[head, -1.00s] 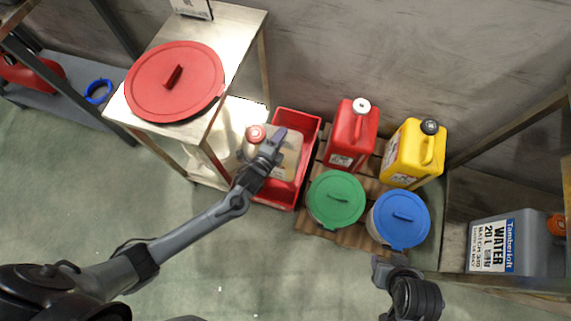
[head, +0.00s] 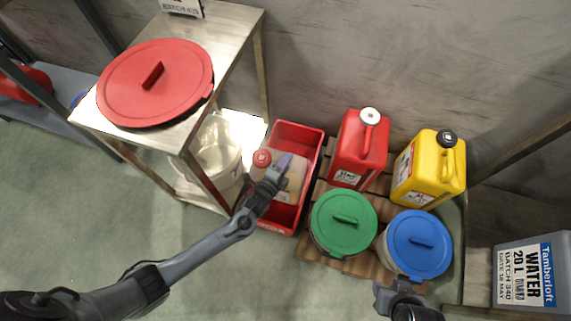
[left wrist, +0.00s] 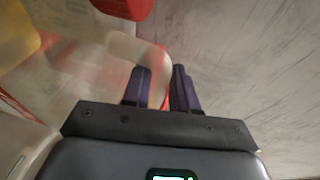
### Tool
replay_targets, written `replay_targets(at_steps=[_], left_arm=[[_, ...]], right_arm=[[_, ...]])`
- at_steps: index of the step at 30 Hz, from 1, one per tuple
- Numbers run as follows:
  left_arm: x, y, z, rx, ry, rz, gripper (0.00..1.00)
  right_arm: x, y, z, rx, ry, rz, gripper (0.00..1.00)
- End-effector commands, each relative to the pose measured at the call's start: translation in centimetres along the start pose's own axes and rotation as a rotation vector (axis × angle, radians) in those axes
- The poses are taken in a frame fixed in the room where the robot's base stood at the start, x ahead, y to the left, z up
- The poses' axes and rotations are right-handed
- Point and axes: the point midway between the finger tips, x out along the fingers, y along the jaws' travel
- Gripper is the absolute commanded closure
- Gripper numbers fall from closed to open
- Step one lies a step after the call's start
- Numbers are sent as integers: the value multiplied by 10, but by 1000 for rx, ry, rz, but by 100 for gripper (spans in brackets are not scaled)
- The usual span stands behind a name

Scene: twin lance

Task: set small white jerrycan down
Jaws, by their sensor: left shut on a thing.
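The small white jerrycan (head: 293,178), translucent with a red cap (head: 262,158), is inside or just over the red crate (head: 298,132). Whether its base touches the crate floor is hidden. My left gripper (head: 277,170) is shut on its handle and covers part of its top. In the left wrist view the handle (left wrist: 125,45) runs between the two dark fingers (left wrist: 160,88), and the pale body blurs out to the left. My right gripper (head: 385,297) is at the bottom edge, away from the crate; its fingers do not show clearly.
A steel table with a red lid (head: 155,82) stands left of the crate, a pale bucket (head: 215,150) beneath it. Right of the crate, a wooden pallet holds a red jerrycan (head: 350,160), yellow jerrycan (head: 425,175), green-lidded bucket (head: 343,222) and blue-lidded bucket (head: 418,243).

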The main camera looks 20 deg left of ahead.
Motion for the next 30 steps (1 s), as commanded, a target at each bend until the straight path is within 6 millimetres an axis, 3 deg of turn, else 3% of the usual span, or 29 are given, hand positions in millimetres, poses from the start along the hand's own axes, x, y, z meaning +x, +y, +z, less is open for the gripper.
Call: replay_targets(at_steps=[1,3,12,25,30], left_arm=[[5,16,1,-1,-1,-7,100],[8,31,2,0,-1,-7,100],[18,82,4,0,-1,-8,100],[22,102,4,0,-1,-8,100],[26,120,4,0,-1,-7,100]], right_arm=[[15,0,5,0,0,0,57],[25,-1,8,-1,0,1,57],[60,0,20,-8,-3,7,57],[73,0,24,-8,-3,7,57],[86,-1,28,-5,-2,4,57]])
